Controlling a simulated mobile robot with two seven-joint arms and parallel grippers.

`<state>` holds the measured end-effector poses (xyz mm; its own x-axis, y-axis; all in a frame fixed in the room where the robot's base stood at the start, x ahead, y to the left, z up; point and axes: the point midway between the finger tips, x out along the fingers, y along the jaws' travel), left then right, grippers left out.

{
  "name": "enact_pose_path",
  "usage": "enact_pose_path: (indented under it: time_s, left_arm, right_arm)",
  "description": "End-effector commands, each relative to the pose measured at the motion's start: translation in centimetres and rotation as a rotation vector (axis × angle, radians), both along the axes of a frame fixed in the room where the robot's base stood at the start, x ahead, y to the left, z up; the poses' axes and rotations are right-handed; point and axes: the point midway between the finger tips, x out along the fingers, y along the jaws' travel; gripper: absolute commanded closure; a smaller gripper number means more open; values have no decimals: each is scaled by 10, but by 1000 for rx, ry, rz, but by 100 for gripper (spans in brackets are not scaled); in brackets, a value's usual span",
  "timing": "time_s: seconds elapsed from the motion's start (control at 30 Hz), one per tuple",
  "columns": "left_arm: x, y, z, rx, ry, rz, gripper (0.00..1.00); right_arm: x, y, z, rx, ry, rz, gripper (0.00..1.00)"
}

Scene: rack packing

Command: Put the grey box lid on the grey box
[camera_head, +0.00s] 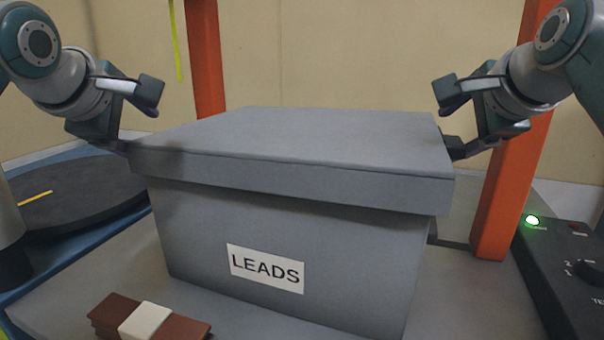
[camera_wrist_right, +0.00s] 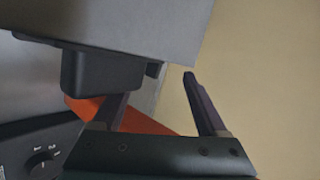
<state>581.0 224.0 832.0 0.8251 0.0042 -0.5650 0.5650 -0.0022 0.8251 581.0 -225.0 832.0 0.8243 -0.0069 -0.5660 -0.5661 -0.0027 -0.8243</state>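The grey box (camera_head: 210,215) stands upright on the table, with a white LEADS label on its front. The grey lid (camera_head: 300,140) lies over its top and overhangs the front and sides. I cannot tell if it is fully seated. My left gripper (camera_head: 112,143) is at the lid's left edge; its fingers are too dark to read. My right gripper (camera_head: 458,148) is at the lid's right edge. In the right wrist view its two fingers (camera_wrist_right: 160,95) are apart, and a black handle-like block (camera_wrist_right: 100,72) under the grey surface partly hides one finger.
A brown bundle with a pale band (camera_head: 148,318) lies in front of the box. An orange post (camera_head: 505,185) and a black control unit with a green light (camera_head: 560,275) stand at right. Another orange post (camera_head: 205,65) is behind. A dark round plate (camera_head: 75,200) is at left.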

Motion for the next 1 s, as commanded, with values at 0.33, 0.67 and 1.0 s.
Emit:
enact_pose_path:
  time_s: [0.33,0.67,1.0]
  left_arm:
    - [0,2,-6,-11,-1,-9,25]
    - [-1,23,-5,-6,-1,-4,0]
    - [-1,24,-5,-5,-1,-2,0]
  right_arm:
    - [0,0,-6,14,1,12,25]
    - [0,-22,-5,9,-2,7,25]
    - [0,-23,-5,7,-2,5,3]
